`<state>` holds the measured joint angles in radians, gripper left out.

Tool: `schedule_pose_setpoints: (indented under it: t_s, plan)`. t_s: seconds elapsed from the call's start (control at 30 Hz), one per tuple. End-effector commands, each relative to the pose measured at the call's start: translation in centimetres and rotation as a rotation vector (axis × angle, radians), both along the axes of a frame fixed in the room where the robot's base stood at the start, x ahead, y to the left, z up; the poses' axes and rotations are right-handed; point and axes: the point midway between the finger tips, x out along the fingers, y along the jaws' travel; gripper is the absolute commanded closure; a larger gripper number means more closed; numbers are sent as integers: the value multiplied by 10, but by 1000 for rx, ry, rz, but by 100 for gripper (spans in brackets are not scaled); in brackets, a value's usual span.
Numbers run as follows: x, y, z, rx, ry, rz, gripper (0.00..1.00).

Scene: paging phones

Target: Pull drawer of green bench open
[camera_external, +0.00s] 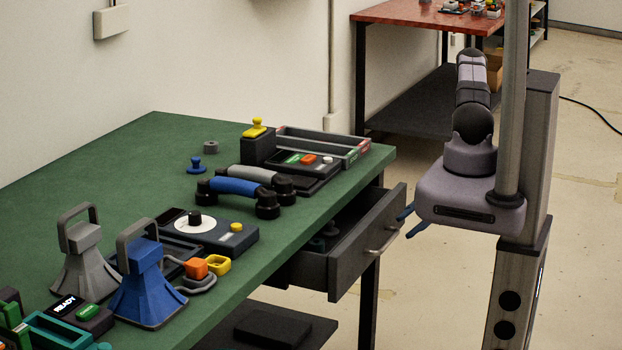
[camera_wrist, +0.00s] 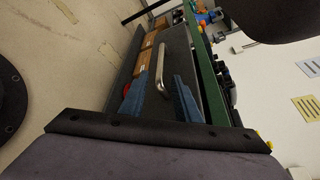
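The green bench (camera_external: 110,165) has a dark grey drawer (camera_external: 367,245) under its right end. The drawer stands out from the bench, partly open, with some dark contents showing inside. Its metal bar handle (camera_external: 384,243) is on the front face. My gripper (camera_external: 410,221) is just right of the drawer front, with its blue fingers apart from the handle. In the wrist view my gripper (camera_wrist: 158,88) has its two blue fingers spread wide and empty. The handle (camera_wrist: 160,68) lies ahead, between the lines of the fingers. The drawer front (camera_wrist: 177,45) is behind it.
Handsets (camera_external: 240,187), a box with a white dial (camera_external: 205,228) and a blue horn-shaped device (camera_external: 147,285) crowd the bench top. A dark shelf (camera_external: 325,328) lies below. A red-topped table (camera_external: 400,13) stands behind.

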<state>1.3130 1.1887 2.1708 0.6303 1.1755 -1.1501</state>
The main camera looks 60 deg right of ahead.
Motion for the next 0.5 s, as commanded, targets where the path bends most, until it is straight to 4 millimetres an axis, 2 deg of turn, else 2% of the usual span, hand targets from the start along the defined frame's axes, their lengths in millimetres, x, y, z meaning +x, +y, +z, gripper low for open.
schedule_pose_setpoints:
  t_s: [0.17, 0.5]
  plan:
    - [-1, 5, -3, 5, -55, 3, 70]
    - [-4, 28, -10, 6, -364, 1, 70]
